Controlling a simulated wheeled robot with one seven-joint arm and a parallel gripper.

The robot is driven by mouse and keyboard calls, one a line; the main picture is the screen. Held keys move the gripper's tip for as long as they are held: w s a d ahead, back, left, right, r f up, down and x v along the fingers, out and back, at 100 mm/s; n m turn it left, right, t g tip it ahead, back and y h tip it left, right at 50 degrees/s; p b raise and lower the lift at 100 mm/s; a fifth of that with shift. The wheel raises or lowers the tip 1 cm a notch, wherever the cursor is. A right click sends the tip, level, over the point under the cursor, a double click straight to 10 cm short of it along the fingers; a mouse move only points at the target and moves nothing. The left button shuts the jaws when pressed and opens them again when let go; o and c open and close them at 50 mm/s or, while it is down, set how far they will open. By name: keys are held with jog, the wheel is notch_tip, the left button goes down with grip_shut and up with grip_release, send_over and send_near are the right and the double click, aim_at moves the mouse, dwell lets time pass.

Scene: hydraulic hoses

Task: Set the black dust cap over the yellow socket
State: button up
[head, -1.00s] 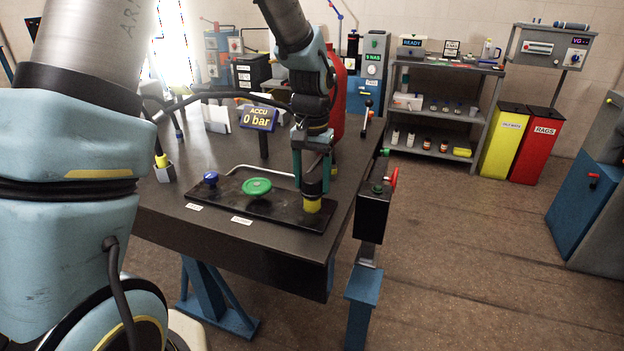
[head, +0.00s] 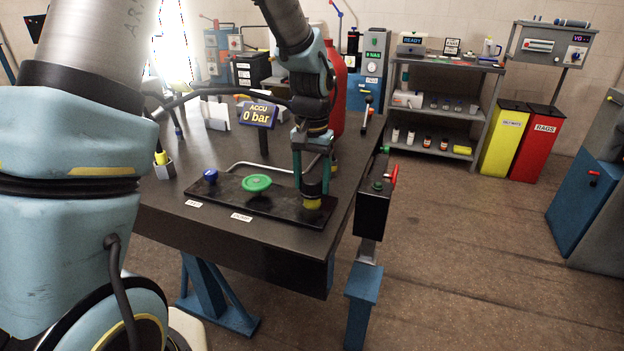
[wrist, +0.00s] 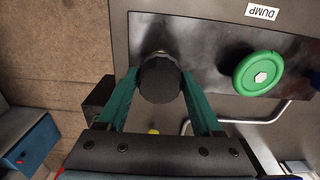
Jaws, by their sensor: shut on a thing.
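My gripper (head: 313,180) is shut on the black dust cap (wrist: 160,82), with one green finger on each side of it in the wrist view. The cap (head: 312,190) is at the right end of the black plate, directly above the yellow socket (head: 312,203). Only a low band of yellow shows below the cap. In the wrist view the cap hides nearly all of the socket. I cannot tell whether the cap is touching or seated on it.
The black plate (head: 270,207) also bears a green handwheel (head: 257,183) and a blue knob (head: 210,176). A bent metal rail (head: 245,165) runs behind them. A black box with a red lever (head: 393,178) stands off the table's right edge. The front table strip is clear.

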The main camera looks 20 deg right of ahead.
aim_at(312, 192)
jog(key=shift+f+b, duration=0.95)
jog(key=shift+f, duration=0.7)
jog(key=o, duration=1.4)
jog(key=shift+c, duration=0.2)
notch_tip(312, 192, up, 11)
jog(key=shift+f+b, duration=0.1)
jog(key=shift+b, duration=0.65)
jog(key=shift+a, duration=0.1)
jog(key=s+a+f+n, duration=0.1)
jog(key=a+f+n, duration=0.1)
jog(key=a, duration=0.8)
jog(key=s+a+f+n+t, duration=0.1)
jog(key=a+f+n, duration=0.1)
jog(key=a, duration=0.8)
jog(key=s+a+f+n, duration=0.1)
jog(key=a+f+n, duration=0.1)
jog(key=a, duration=0.7)
jog(key=shift+s+a+f+n+t, duration=0.3)
jog(key=shift+s+a+n, duration=0.1)
jog(key=shift+n, duration=0.3)
